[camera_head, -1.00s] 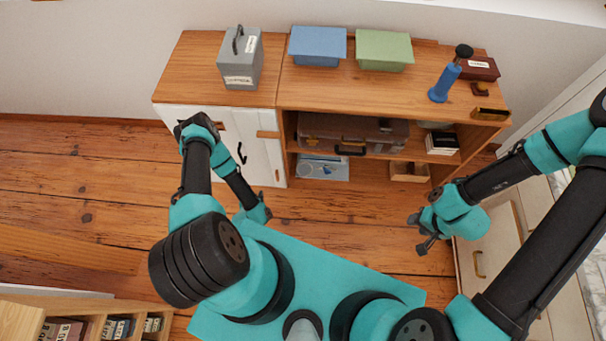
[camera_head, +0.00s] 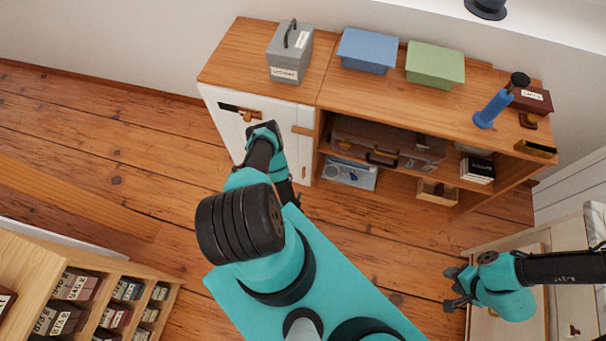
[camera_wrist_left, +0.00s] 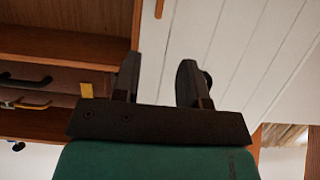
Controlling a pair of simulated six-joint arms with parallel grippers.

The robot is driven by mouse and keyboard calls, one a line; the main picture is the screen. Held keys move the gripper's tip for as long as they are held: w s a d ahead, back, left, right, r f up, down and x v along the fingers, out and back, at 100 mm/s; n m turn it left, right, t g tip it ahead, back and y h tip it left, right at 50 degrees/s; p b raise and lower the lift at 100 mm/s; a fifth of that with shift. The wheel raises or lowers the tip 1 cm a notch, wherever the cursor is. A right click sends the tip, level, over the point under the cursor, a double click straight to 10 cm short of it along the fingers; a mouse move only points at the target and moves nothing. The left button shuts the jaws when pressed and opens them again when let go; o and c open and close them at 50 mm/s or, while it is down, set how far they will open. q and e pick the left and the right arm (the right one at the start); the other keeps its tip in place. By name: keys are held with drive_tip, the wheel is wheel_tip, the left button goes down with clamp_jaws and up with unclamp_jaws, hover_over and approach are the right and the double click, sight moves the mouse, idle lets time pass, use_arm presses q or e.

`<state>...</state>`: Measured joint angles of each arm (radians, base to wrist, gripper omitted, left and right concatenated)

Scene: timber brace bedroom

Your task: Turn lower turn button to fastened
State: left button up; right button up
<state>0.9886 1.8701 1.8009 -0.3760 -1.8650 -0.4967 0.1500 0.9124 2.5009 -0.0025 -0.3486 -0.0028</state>
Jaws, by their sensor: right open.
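The lower turn button (camera_head: 303,172) is a small wooden bar standing upright on the white door (camera_head: 227,121), near its right edge. In the left wrist view, a similar upright wooden bar (camera_wrist_left: 159,8) shows at the top edge, beyond the fingers. The upper turn button (camera_head: 302,131) lies level across the door's edge. My left gripper (camera_wrist_left: 160,75) is open and empty in front of the door, short of that bar. In the head view its fingertips are hard to make out below the forearm. My right gripper (camera_head: 455,290) is open and empty, at lower right, away from the cabinet.
The open shelves (camera_head: 447,160) beside the door hold a brown suitcase (camera_head: 395,147) and books. A grey box (camera_head: 290,53), blue box (camera_head: 367,51) and green box (camera_head: 435,65) stand on top. A low bookcase (camera_head: 100,270) is at lower left. Floor before the cabinet is clear.

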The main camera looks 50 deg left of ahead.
sight(303, 173)
use_arm(q)
drive_tip(key=x, duration=1.6)
drive_tip(key=shift+a+f, duration=0.1)
clamp_jaws()
